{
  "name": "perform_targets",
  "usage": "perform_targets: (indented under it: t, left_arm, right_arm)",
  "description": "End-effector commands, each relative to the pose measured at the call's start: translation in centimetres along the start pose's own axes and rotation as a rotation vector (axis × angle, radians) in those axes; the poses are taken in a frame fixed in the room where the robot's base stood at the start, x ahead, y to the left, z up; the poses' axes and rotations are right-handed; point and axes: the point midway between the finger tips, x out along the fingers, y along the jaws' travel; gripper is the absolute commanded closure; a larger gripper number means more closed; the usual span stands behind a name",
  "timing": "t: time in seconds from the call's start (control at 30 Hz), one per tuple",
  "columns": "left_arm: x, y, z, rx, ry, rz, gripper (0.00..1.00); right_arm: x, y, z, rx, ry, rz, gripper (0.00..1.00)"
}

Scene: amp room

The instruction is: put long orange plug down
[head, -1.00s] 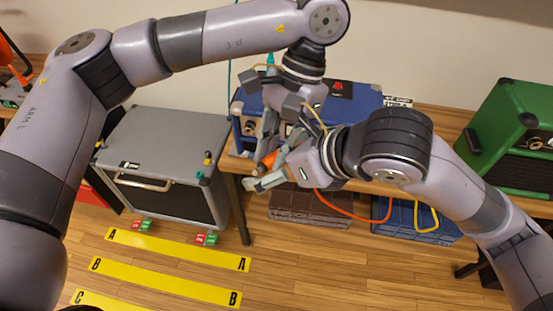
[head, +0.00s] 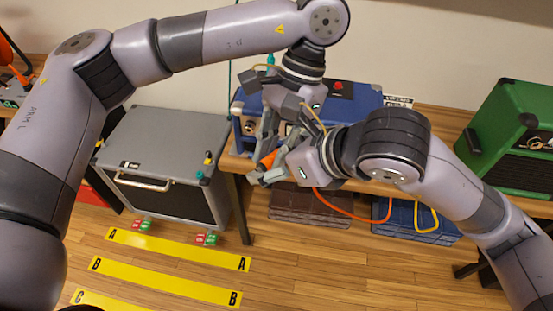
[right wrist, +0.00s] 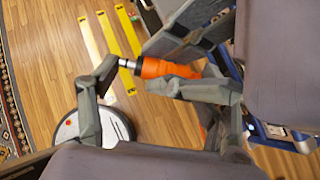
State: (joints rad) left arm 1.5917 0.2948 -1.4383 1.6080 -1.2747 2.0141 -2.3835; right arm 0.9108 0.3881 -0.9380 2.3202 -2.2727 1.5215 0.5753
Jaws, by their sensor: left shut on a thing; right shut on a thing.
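The long orange plug (head: 267,159) is held between my two grippers, in front of the table's left end. In the right wrist view the plug (right wrist: 165,68) lies roughly level, its metal tip to the left. My left gripper (head: 268,143) comes down from above and is shut on the plug. My right gripper (head: 266,175) reaches in from the right and is shut on it too; its fingers show in the right wrist view (right wrist: 150,85). An orange cable (head: 348,210) hangs below the right gripper. The exact finger contacts are partly hidden.
A grey case (head: 165,145) stands left of the table (head: 430,181). A blue amp (head: 345,104) on the table is behind the grippers, and a green amp (head: 512,130) is at right. Yellow floor strips (head: 178,249) marked A, B and C lie at lower left.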

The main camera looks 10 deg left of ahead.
Motion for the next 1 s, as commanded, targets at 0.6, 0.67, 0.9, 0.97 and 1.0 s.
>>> perform_targets:
  t: [0.6,0.67,0.9,0.97,1.0]
  left_arm:
    - [-0.1,0.1,-0.1,0.001,0.007,0.003,0.59]
    - [-0.1,0.1,-0.1,0.001,0.007,0.003,0.59]
    - [-1.5,0.1,-0.1,-0.001,0.010,0.001,0.59]
    - [-2.5,0.1,-0.1,-0.001,0.010,0.000,0.59]
    - [-3.4,0.1,-0.1,-0.003,0.011,-0.001,0.59]
  right_arm:
    - [0.0,0.3,0.0,-0.003,0.000,0.009,0.57]
    - [0.0,0.3,0.0,-0.002,0.000,0.009,0.57]
    - [0.0,0.3,0.0,-0.002,0.000,0.008,0.57]
    - [0.0,0.3,0.0,-0.002,0.000,0.008,0.57]
    - [0.0,0.3,0.0,-0.002,0.000,0.008,0.57]
